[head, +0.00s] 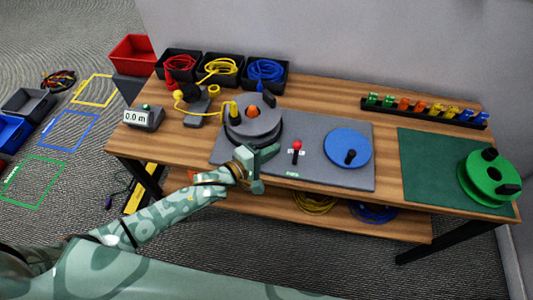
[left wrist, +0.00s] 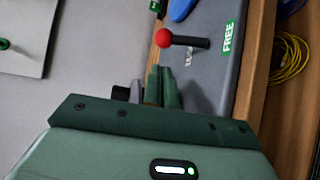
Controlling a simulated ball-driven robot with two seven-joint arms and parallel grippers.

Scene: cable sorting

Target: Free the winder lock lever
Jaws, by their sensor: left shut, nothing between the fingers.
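The winder lock lever has a red ball knob (head: 297,145) on a short black shaft, standing on the grey winder board (head: 325,178) between the spool and the blue crank disc. In the left wrist view the red knob (left wrist: 163,38) lies just beyond the fingertips, apart from them. Its shaft runs right toward a green FREE label (left wrist: 229,37). My left gripper (head: 268,153) is shut and empty, left of the lever by the spool's front edge. Its fingers (left wrist: 161,76) also show in the left wrist view. My right gripper is not in view.
A dark spool (head: 262,128) with an orange hub stands left of the lever. A blue crank disc (head: 340,140) with a black handle is to its right. A green reel (head: 477,180) sits on a green mat (head: 425,165). Bins of coiled cable (head: 222,72) line the back.

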